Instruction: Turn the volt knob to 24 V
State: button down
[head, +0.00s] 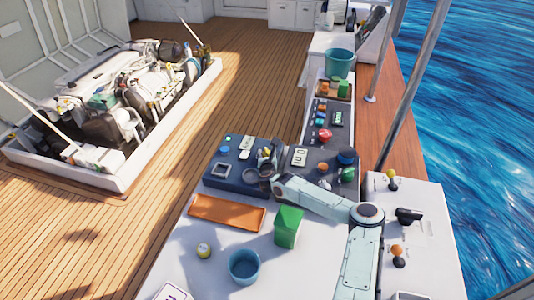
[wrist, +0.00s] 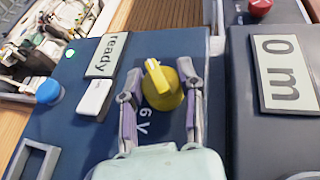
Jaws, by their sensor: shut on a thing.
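The volt knob is a round yellow knob (wrist: 163,88) with a raised pointer bar, on a dark blue panel (wrist: 60,125). In the wrist view its bar points up and slightly left. The label "6 V" shows just below it, partly hidden by my gripper; other marks around the knob are hidden or not readable. My gripper (wrist: 160,98) is shut on the knob, one finger on its left side and one on its right. In the head view my gripper (head: 266,160) is over the right part of the blue panel (head: 222,182), and the knob is mostly hidden there.
Beside the knob are a white switch (wrist: 95,93), a "ready" display (wrist: 107,54) and a blue button (wrist: 48,92). A dark panel with a "0 m" display (wrist: 283,72) stands close on the right. An orange tray (head: 227,213), green box (head: 288,227) and blue cup (head: 243,267) are nearby.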

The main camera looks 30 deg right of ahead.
dwell(0.4)
jog(key=c, duration=0.7)
grip_release()
jog(key=v, duration=1.2)
jog(key=shift+a, duration=0.1)
